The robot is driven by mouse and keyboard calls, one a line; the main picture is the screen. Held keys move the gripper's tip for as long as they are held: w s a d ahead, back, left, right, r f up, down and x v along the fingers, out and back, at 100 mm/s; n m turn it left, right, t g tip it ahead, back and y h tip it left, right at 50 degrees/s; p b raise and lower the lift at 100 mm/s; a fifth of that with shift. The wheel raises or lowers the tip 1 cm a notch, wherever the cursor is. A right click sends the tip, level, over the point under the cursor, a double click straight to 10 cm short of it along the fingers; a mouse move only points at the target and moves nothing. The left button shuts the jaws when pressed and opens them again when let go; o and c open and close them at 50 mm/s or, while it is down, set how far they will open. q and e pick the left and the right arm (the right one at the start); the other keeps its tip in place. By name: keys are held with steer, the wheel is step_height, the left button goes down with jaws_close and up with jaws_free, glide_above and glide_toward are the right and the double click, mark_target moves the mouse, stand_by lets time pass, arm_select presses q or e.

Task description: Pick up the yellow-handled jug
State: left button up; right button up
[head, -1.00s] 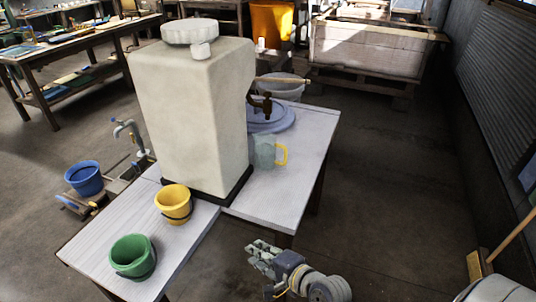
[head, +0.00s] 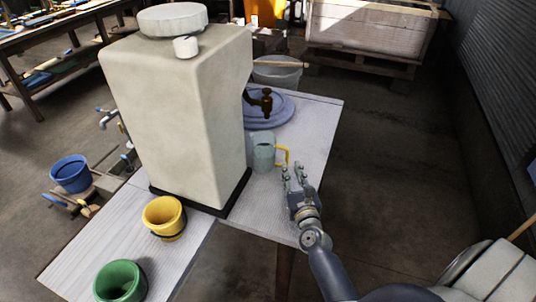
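The pale green jug with a yellow handle (head: 263,152) stands upright on the white table (head: 317,127), just right of the big tank. Its yellow handle points right. My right gripper (head: 298,170) is open, its fingers pointing away from me toward the jug's handle. The fingertips are very near the handle; I cannot tell whether they touch it. My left gripper is not in view.
A large cream tank (head: 178,115) stands left of the jug, with a dark tap (head: 262,100) above a blue round lid (head: 270,115). A yellow bucket (head: 164,217) and a green bucket (head: 120,283) stand front left. A blue bucket (head: 71,174) is lower left. Floor right of the table is clear.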

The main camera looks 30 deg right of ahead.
mark_target(287, 161)
steer(key=shift+w+d, duration=0.2)
steer(key=shift+w, duration=0.3)
steer(key=shift+w+f, duration=0.1)
steer(key=shift+w, duration=0.1)
steer(key=x, duration=0.4)
steer(key=shift+a, duration=0.1)
steer(key=shift+w+f+p, duration=0.1)
steer(key=shift+w+p, duration=0.2)
steer(key=shift+w, duration=0.25)
steer(key=shift+s, duration=0.1)
steer(key=shift+c, duration=0.5)
jaws_close()
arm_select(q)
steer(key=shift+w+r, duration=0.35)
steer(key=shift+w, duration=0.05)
